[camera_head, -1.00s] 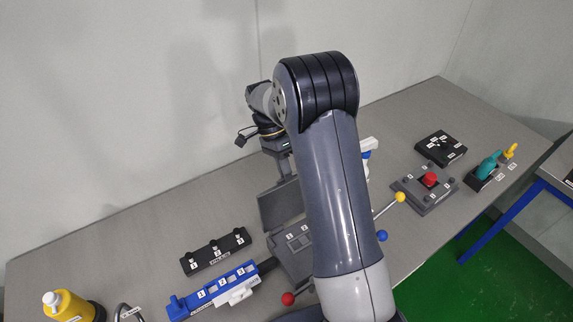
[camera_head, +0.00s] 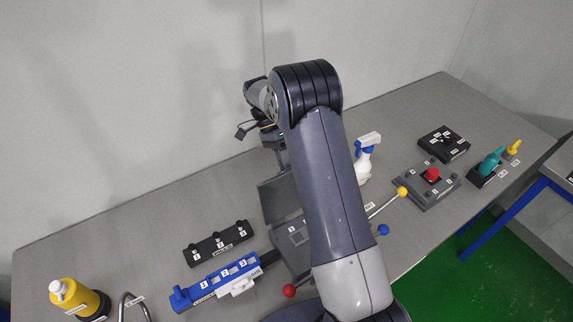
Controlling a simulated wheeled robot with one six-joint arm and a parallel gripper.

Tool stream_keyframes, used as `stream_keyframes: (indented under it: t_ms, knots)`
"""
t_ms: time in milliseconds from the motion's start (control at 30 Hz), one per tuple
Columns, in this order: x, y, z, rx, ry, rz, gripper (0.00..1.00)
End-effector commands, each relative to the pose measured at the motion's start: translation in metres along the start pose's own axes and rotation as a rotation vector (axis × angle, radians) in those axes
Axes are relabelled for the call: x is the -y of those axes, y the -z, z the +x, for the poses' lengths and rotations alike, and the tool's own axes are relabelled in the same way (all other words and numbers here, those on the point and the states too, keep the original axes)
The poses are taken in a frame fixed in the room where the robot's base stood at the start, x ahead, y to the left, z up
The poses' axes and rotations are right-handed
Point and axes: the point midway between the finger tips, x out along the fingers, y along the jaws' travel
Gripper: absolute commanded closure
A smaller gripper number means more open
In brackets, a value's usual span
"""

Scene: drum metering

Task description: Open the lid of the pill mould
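The pill mould looks to be the grey box (camera_head: 292,238) with numbered cavities near the middle of the table, partly hidden behind my arm. Its dark grey lid (camera_head: 277,199) stands raised at the back edge, tilted up from the box, with its right part behind my arm. My gripper (camera_head: 281,155) is just above and behind the lid's top edge. Its fingers are mostly hidden, so I cannot tell whether they are open or touch the lid.
A blue numbered slide unit (camera_head: 215,285) and a black block (camera_head: 218,243) lie left of the mould. A yellow bottle (camera_head: 78,298) stands far left. A white spray bottle (camera_head: 363,165), red-button box (camera_head: 428,184) and teal-handled switch (camera_head: 488,164) are right. Ball-ended levers flank the mould.

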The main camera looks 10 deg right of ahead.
Motion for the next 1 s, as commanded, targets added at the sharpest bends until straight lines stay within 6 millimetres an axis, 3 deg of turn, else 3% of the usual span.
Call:
stream_keyframes:
  t_ms: [233, 567, 1000]
  knots:
    - [0.002, 0.0, 0.001, -0.001, 0.002, -0.001, 0.68]
    - [0.001, 0.0, -0.004, -0.001, 0.002, 0.0, 0.68]
    - [0.0, 0.0, -0.061, -0.002, 0.003, -0.001, 0.68]
